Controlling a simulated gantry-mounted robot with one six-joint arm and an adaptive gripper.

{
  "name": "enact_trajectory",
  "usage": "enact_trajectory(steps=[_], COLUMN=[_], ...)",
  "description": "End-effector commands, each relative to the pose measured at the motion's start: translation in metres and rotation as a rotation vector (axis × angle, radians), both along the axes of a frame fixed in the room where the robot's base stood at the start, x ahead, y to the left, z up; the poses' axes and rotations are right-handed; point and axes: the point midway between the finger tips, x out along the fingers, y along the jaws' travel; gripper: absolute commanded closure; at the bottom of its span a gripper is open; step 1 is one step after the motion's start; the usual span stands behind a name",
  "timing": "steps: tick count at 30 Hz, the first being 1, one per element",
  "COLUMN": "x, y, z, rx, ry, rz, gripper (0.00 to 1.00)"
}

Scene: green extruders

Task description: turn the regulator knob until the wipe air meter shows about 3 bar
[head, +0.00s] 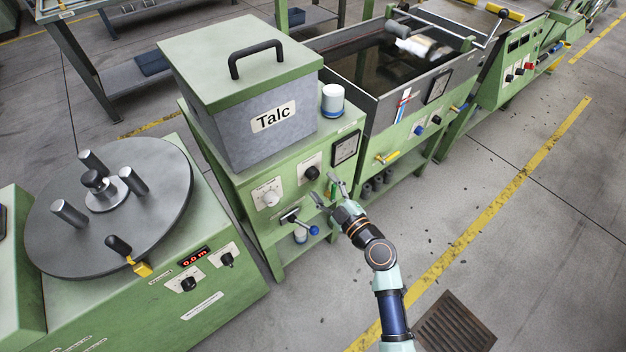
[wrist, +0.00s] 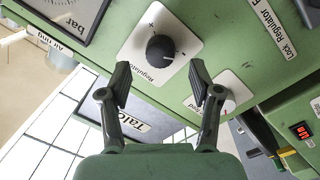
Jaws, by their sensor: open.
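The black round regulator knob (head: 312,173) sits on a white plate on the green Talc machine's front. In the wrist view the knob (wrist: 160,48) shows with plus and minus marks on its plate. A square dark-framed meter (head: 345,148) is just right of it in the head view. In the wrist view only a corner of a meter marked "bar" (wrist: 65,14) shows; its needle cannot be read. My gripper (head: 325,190) is open in front of the panel. In the wrist view its fingertips (wrist: 160,78) are apart, just below the knob, with nothing between them.
A white dial (head: 269,197) is left of the knob. The Talc box (head: 245,110) and a white-blue jar (head: 332,100) stand on top. A water trough (head: 390,80) adjoins at right. Floor on the right is mostly clear.

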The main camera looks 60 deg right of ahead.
Motion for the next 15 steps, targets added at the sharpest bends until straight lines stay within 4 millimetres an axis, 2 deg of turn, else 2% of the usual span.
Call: enact_trajectory(steps=[3, 6, 15], x=[0.020, 0.030, 0.037], y=[-0.011, -0.018, -0.022], z=[0.000, 0.000, 0.000], rx=[-0.001, 0.000, 0.000], ry=[0.000, -0.001, 0.001], rz=[0.002, 0.001, 0.001], gripper=[0.37, 0.37, 0.37])
